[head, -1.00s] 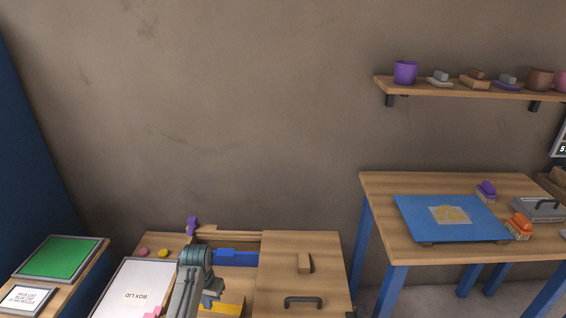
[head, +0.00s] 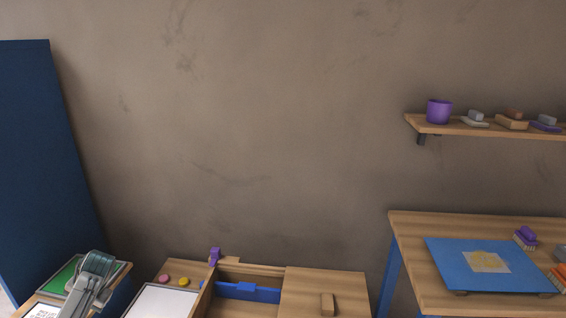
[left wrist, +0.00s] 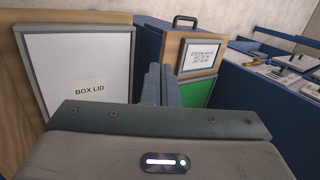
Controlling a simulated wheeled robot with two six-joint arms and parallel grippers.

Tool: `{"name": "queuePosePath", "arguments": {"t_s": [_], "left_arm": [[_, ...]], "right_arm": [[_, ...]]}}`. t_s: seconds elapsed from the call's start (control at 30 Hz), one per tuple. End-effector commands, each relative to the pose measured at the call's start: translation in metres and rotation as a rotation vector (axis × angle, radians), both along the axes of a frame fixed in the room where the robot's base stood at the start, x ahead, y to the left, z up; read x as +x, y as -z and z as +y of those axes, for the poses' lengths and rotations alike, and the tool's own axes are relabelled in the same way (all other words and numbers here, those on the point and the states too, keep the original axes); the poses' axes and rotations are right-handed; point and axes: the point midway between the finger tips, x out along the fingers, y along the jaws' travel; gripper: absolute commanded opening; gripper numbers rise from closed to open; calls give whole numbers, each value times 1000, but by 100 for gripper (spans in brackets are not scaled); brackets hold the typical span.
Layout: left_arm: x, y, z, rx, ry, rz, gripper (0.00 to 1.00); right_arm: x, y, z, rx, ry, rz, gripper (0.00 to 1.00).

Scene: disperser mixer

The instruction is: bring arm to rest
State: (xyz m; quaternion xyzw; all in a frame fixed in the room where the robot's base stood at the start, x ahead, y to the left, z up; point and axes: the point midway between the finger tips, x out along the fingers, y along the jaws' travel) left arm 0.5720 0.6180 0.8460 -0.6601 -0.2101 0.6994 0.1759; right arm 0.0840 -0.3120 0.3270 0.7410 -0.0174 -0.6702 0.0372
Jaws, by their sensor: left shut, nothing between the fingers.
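My left arm (head: 92,284) shows at the lower left of the head view, in front of the green panel (head: 66,275). Its fingertips are out of that view. In the left wrist view my left gripper (left wrist: 160,80) is shut and empty, its two fingers side by side. The white board marked BOX LID (left wrist: 80,70) is to the left of the fingers. A framed sign (left wrist: 199,56) and the green panel (left wrist: 197,94) are just to their right. My right gripper is in neither view.
A wooden box (head: 325,284) with an open section and a blue part (head: 247,292) stands at bottom centre. A table (head: 420,240) with a blue mat (head: 450,255) is at right, below a wall shelf (head: 425,124). The wall area between is bare.

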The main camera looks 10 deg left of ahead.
Motion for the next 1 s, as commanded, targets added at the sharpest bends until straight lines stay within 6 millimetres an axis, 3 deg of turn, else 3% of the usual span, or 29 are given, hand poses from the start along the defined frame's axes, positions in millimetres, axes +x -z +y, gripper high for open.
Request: {"name": "queuePosePath", "arguments": {"t_s": [0.07,0.1,0.27,0.47,0.6,0.7,0.83,1.0], "left_arm": [[-10,-21,34,54,-25,0,0],[-17,13,32,44,-7,11,0],[-45,88,52,59,40,5,0],[-116,197,78,68,109,-4,0],[-194,270,96,63,162,-15,0],[-256,312,106,53,197,-26,0],[-337,348,116,37,235,-42,0],[-436,373,123,12,276,-61,0]], "right_arm": [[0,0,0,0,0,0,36],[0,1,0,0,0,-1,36],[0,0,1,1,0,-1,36],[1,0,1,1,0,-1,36],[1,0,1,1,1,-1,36],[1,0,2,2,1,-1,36],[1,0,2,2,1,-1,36],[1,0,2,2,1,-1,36]]}}
